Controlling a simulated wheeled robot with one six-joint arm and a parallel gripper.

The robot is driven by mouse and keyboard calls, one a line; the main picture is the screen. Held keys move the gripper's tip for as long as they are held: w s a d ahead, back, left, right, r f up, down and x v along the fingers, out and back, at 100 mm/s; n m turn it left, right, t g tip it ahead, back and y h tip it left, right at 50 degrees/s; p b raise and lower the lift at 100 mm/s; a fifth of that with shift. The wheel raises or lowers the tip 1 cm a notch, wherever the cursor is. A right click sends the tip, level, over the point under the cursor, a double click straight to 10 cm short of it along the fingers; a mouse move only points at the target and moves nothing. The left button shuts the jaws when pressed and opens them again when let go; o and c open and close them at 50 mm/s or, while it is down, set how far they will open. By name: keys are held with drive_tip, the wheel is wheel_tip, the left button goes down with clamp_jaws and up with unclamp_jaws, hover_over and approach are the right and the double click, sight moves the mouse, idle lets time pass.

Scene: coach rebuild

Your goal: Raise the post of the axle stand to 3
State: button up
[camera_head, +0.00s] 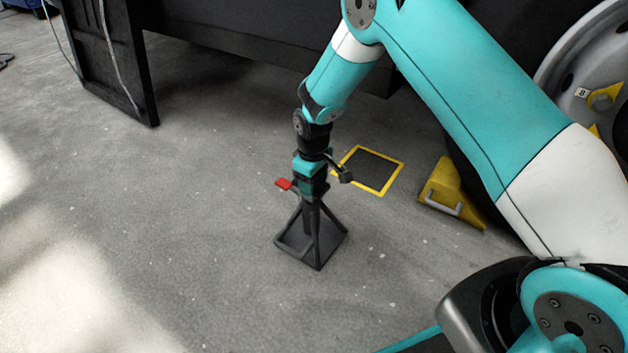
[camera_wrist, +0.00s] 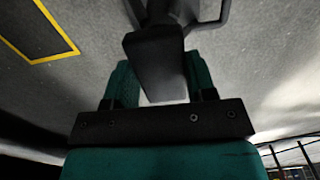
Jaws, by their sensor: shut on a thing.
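The dark axle stand (camera_head: 318,226) stands upright on the floor in the middle of the head view, on a square splayed base. A red tab (camera_head: 283,184) sticks out to the left near its top. My gripper (camera_head: 309,187) is directly above the stand, pointing down, with its teal fingers around the top of the post. In the wrist view my gripper (camera_wrist: 160,88) has a finger on each side of the dark post (camera_wrist: 155,58) and is shut on it. The post's lower part is hidden inside the stand. No height marks are readable.
A yellow-edged dark floor square (camera_head: 371,168) lies behind and right of the stand. A yellow wheel chock (camera_head: 446,192) sits farther right by a large wheel (camera_head: 580,75). A dark panel (camera_head: 110,60) stands at back left. The floor left and in front is clear.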

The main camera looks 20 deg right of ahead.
wheel_tip(320, 180, up, 10)
drive_tip(key=p, duration=1.1)
drive_tip(key=o, duration=1.3)
wheel_tip(320, 180, up, 17)
drive_tip(key=p, duration=0.7)
drive_tip(key=shift+r, duration=0.2)
